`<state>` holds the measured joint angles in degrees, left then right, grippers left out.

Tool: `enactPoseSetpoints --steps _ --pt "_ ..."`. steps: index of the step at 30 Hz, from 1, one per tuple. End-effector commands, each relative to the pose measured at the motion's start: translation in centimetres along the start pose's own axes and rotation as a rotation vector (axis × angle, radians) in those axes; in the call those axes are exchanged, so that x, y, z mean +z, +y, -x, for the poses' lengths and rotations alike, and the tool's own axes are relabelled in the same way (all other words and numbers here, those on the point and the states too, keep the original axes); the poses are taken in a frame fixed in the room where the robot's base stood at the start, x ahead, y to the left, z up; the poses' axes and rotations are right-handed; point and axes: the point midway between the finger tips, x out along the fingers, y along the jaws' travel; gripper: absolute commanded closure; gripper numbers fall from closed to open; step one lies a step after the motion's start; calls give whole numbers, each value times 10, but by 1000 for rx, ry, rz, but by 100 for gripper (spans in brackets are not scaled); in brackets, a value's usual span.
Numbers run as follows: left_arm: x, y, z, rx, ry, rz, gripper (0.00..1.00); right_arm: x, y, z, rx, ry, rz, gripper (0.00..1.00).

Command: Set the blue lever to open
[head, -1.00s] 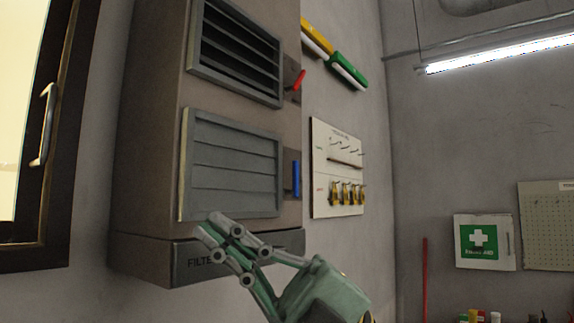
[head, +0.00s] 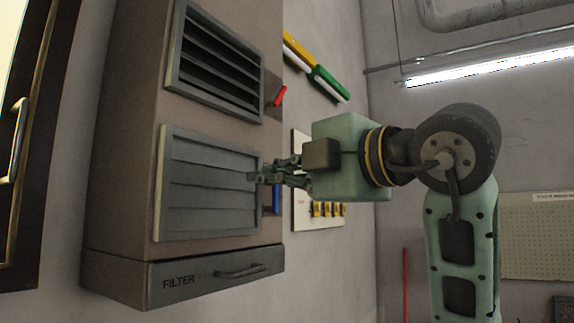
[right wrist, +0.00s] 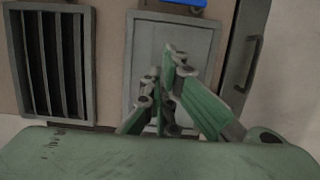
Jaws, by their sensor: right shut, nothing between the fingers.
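The blue lever (head: 276,199) is on the right side of the wall cabinet, beside the lower vent (head: 212,185), whose slats are shut. The lever points straight down, and its upper part is hidden behind my gripper. My right gripper (head: 256,177) is shut and empty, reaching in from the right in front of the lower vent's right edge and the lever. I cannot tell whether it touches the lever. In the right wrist view, my fingers (right wrist: 165,68) are over the closed vent, and part of the blue lever (right wrist: 185,3) shows at the top edge. My left gripper is out of view.
A red lever (head: 280,96) sits tilted beside the upper vent (head: 216,62), whose slats are open. Below is a filter drawer (head: 205,283) with a handle. A white board (head: 303,220) with yellow-tagged items hangs behind my gripper. A window stands at the left.

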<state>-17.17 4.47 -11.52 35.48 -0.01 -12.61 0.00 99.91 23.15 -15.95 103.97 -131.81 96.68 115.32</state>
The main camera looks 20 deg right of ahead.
Motion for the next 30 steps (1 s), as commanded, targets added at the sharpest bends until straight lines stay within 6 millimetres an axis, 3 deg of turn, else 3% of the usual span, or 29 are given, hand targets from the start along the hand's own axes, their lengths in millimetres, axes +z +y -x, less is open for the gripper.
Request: enactPoseSetpoints --steps 3,9,18,30 --pt "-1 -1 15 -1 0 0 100 -1 3 -29 -6 3 -1 100" --pt "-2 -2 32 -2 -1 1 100 5 3 -65 -3 0 -2 100" --pt "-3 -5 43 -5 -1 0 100 36 1 -71 -1 3 1 100" --pt "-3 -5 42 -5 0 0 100 38 0 -71 0 3 1 100"
